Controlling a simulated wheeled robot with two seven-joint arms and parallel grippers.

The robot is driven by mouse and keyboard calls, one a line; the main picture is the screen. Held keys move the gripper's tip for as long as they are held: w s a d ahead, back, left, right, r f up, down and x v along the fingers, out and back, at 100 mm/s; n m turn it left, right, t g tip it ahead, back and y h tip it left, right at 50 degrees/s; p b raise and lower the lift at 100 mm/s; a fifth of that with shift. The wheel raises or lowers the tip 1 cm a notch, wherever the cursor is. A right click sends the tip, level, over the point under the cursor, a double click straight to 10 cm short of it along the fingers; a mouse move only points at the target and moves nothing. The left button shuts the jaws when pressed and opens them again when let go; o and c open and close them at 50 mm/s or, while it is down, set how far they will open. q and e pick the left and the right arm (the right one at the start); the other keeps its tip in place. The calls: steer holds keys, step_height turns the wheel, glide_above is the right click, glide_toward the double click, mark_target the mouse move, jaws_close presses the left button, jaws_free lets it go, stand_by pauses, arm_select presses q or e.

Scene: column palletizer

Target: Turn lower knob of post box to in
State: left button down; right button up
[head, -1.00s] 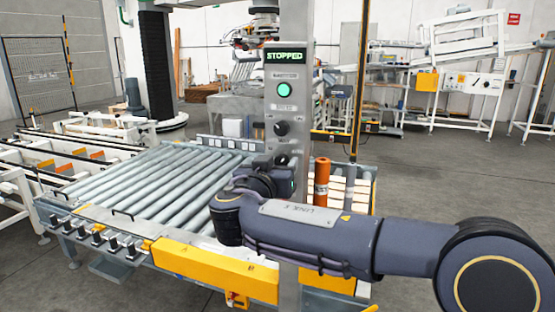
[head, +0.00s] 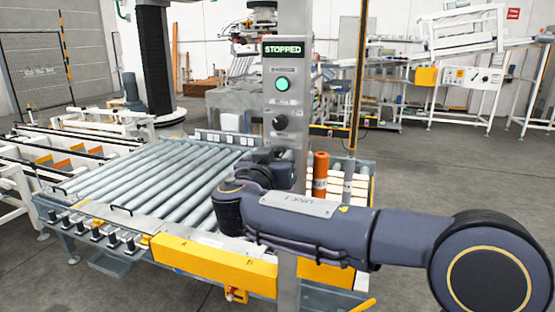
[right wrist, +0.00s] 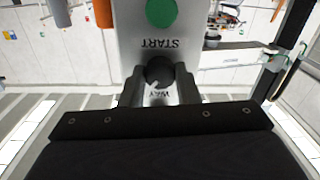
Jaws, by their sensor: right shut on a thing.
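The grey post box (head: 290,70) stands upright with a STOPPED display. An upper black knob (head: 280,122) shows on its front. The lower knob is hidden behind my right gripper (head: 275,156) in the head view. In the right wrist view, which is upside down, the lower knob (right wrist: 159,72) shows as a black round knob with a light mark on it. My right gripper (right wrist: 160,88) has a finger on each side of this knob and is shut on it. The labels by the knob are only partly readable. My left gripper is not in view.
A green START button (right wrist: 161,12) is close to the knob. Another green button (head: 283,84) is higher on the post. A roller conveyor (head: 160,180) with a yellow front guard (head: 215,266) lies left of the post. An orange cylinder (head: 321,174) stands on the right.

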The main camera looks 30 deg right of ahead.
steer(key=n+b, duration=0.3)
steer(key=n, duration=1.2)
steer(key=shift+w+a, duration=0.1)
steer(key=shift+n, duration=0.3)
stand_by(0.4)
steer(key=o, duration=1)
steer(key=shift+c, duration=0.2)
